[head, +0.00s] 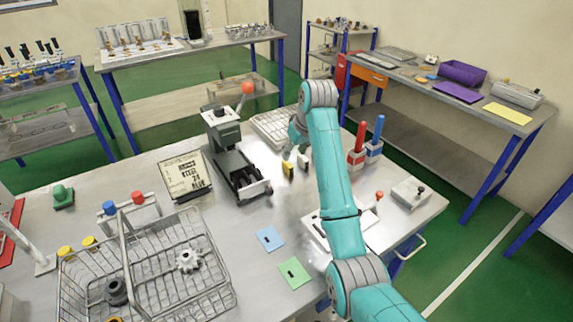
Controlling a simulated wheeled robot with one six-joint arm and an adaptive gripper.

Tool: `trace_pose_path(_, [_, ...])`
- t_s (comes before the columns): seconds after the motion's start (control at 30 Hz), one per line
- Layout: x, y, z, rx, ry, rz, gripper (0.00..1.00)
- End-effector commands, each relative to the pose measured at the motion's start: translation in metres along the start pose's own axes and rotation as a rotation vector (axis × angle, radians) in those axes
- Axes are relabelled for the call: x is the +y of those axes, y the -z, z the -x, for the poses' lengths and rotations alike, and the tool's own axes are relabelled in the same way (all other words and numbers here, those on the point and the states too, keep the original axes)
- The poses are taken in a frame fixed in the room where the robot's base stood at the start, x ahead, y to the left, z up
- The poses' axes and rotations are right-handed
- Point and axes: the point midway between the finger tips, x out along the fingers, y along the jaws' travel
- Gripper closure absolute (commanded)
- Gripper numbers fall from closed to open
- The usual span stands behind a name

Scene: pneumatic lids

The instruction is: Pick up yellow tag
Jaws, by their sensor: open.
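My gripper (296,160) hangs from the teal arm over the middle of the metal table and is open. A small yellow piece (288,169) shows right at its fingers; I cannot tell whether it is the yellow tag or part of a finger. Two flat tags with dark slots lie at the front of the table, a blue tag (270,238) and a green tag (294,272). No other small yellow tag shows clearly on this table. My arm hides part of the table behind it.
A grey-green press (226,140) with a red knob stands left of my gripper. A wire basket (150,275) with gears stands front left. Red and blue posts (358,145) stand to the right. A yellow sheet (507,113) lies on the far right bench.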

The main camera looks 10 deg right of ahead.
Motion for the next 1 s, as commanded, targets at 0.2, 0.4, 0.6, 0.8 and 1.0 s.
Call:
trace_pose_path(0.2, [0.000, 0.000, -0.027, 0.000, 0.000, 0.000, 0.52])
trace_pose_path(0.4, [-0.001, 0.001, -0.039, -0.001, 0.000, 0.000, 0.52])
trace_pose_path(0.6, [-0.003, 0.002, -0.068, -0.002, 0.000, -0.001, 0.52])
trace_pose_path(0.8, [-0.003, 0.002, -0.082, 0.000, -0.001, 0.000, 0.52])
trace_pose_path(1.0, [-0.003, 0.002, -0.083, 0.000, -0.001, 0.000, 0.52])
